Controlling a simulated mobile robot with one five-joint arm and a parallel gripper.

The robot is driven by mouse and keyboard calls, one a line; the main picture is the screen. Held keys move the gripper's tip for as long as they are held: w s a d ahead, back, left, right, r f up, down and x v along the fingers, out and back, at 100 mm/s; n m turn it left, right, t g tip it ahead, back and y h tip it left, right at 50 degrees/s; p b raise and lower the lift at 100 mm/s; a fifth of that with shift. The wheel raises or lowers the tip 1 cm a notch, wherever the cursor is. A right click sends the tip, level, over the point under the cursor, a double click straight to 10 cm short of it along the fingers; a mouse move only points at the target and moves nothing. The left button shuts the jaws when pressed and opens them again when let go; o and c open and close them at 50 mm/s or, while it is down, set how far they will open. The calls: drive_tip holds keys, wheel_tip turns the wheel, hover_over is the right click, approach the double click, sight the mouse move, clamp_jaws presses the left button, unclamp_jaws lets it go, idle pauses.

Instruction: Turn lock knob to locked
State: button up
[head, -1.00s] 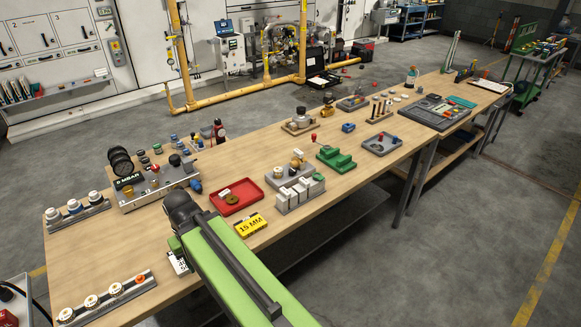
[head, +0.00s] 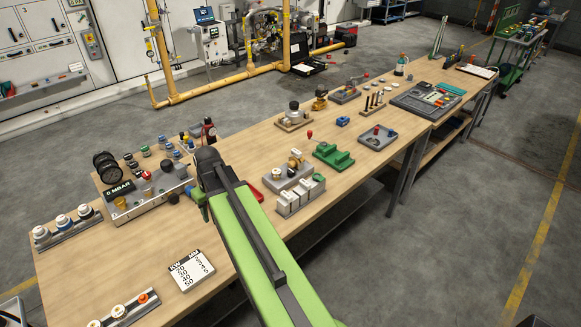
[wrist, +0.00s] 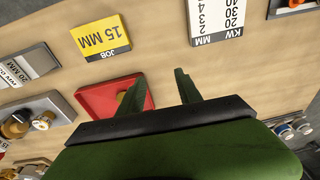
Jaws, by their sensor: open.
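A grey panel (head: 150,205) with a "0 MBAR" display, black gauges and several small knobs stands at the left of the bench in the head view. It bears a red knob (head: 146,175). I cannot tell which knob is the lock knob. My gripper is open and empty in the wrist view (wrist: 160,90), its two green fingers spread above bare wood and the edge of a red tray (wrist: 88,97). In the head view my arm hides most of the gripper, just right of the panel. The panel is not clearly seen in the wrist view.
A yellow "15 MM" card (wrist: 100,36) lies near the tray. Capped racks (head: 68,228) stand at the left. Bare wood surrounds the number card.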

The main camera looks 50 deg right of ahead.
drive_tip(key=w+d+r+m+t+p, duration=0.1)
drive_tip(key=d+r+p, duration=0.15)
drive_tip(key=d, duration=0.75)
drive_tip(key=d+r+p, duration=0.1)
drive_tip(key=d+r, duration=0.2)
drive_tip(key=d, duration=0.7)
drive_tip(key=m+t+h+p, duration=0.1)
drive_tip(key=t+h, duration=0.1)
approach(292, 171)
drive_tip(key=b+x, duration=0.8)
drive_tip(key=b, duration=0.7)
drive_tip(key=shift+w+d+f, duration=0.1)
drive_tip(key=shift+w+f, duration=0.15)
drive_tip(key=shift+f, duration=0.05)
drive_tip(key=shift+r, duration=0.1)
